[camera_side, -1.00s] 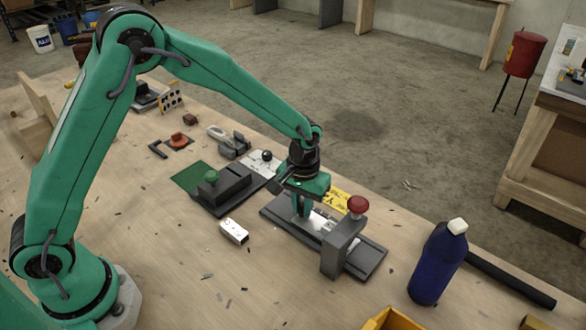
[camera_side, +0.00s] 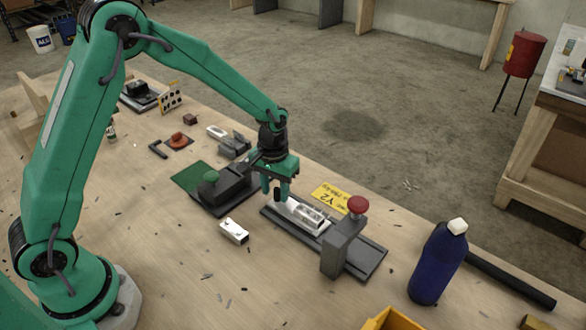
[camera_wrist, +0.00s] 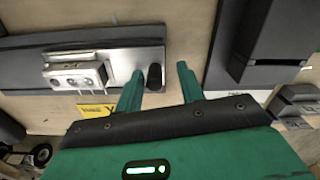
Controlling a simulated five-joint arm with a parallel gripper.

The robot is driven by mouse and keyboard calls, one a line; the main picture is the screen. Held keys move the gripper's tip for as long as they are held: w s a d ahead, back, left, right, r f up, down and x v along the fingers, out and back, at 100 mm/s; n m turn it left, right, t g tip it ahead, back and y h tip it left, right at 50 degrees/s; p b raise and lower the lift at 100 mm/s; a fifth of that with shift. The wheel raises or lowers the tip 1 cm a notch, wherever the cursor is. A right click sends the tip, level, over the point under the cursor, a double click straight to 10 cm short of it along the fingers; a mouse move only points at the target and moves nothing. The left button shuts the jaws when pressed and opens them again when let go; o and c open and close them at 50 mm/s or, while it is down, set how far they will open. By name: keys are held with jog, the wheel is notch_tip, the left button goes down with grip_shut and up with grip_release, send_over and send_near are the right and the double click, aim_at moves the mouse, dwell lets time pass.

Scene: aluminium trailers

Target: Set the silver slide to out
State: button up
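The silver slide (camera_side: 308,216) is a bright metal plate on a dark rail base (camera_side: 368,262), with a raised silver block on it. In the wrist view the slide (camera_wrist: 122,62) has an upright black peg (camera_wrist: 154,76) near its right end. My gripper (camera_side: 278,194) is over the rail's left end. In the wrist view my gripper (camera_wrist: 160,72) is open, one finger on either side of the peg, with gaps showing. A grey post with a red knob (camera_side: 357,205) stands over the rail's right part.
A loose silver block (camera_side: 234,231) lies in front of the rail. A yellow Y2 label (camera_side: 332,198) lies behind it. A blue bottle (camera_side: 438,262) stands at right, near a yellow bin (camera_side: 392,320).

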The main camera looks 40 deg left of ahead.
jog(key=shift+d+r, duration=0.1)
notch_tip(320, 180, up, 7)
jog(key=shift+r, duration=0.3)
dwell(0.5)
jog(key=shift+s+r, duration=0.2)
jog(key=shift+r, duration=0.15)
jog(key=s+a+r+m+t, duration=0.1)
jog(key=s+a+r+t, duration=0.25)
jog(key=s+r, duration=0.75)
jog(key=s+a+r+m+t, duration=0.1)
jog(key=s+a+r+t, duration=0.1)
jog(key=s, duration=0.9)
jog(key=shift+a+r, duration=0.3)
jog(key=shift+r, duration=0.1)
